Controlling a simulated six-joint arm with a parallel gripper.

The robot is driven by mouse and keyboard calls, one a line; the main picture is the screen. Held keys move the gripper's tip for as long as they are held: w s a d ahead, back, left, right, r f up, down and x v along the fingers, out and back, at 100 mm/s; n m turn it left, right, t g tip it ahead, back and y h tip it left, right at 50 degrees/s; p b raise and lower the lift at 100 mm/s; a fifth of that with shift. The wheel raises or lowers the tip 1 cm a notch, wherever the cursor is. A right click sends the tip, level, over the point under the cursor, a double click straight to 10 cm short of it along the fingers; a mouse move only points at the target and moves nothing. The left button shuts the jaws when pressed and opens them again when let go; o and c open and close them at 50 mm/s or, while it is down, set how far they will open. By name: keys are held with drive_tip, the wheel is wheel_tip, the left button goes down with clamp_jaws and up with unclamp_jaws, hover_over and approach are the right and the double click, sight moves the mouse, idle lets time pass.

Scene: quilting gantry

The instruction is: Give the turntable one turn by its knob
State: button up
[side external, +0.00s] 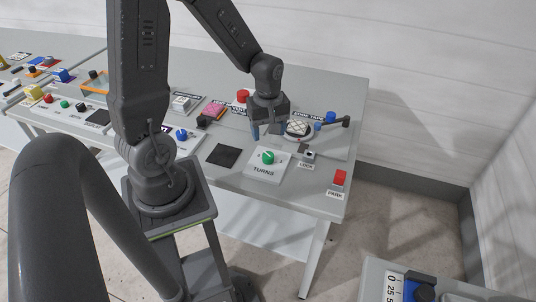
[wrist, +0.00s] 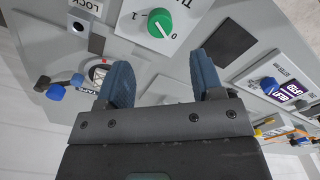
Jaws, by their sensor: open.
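A small round white disc with a dark grid (side external: 299,128), which looks like the turntable, sits near the back right of the bench. A dark arm runs from beside it to a dark knob (side external: 346,121) on the right. In the wrist view the disc (wrist: 96,73) is partly hidden by a finger, and the dark knob (wrist: 42,84) is at the left. My gripper (side external: 270,132) is open, pointing down just left of the disc, with nothing between its blue fingers. In the wrist view my gripper (wrist: 160,62) is above bare bench.
A green TURNS dial (side external: 267,157) stands in front of my gripper, beside a black square pad (side external: 223,155). A blue knob (side external: 331,116) is near the dark arm. A red PARK button (side external: 340,177) is at the right edge. A red knob (side external: 243,96) stands behind.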

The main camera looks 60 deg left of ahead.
sight(268, 154)
wheel_tip(268, 154, down, 9)
drive_tip(key=shift+f, duration=0.1)
idle(0.3)
drive_tip(key=shift+c, duration=0.4)
drive_tip(key=c, duration=0.8)
drive_tip(key=shift+c, duration=0.2)
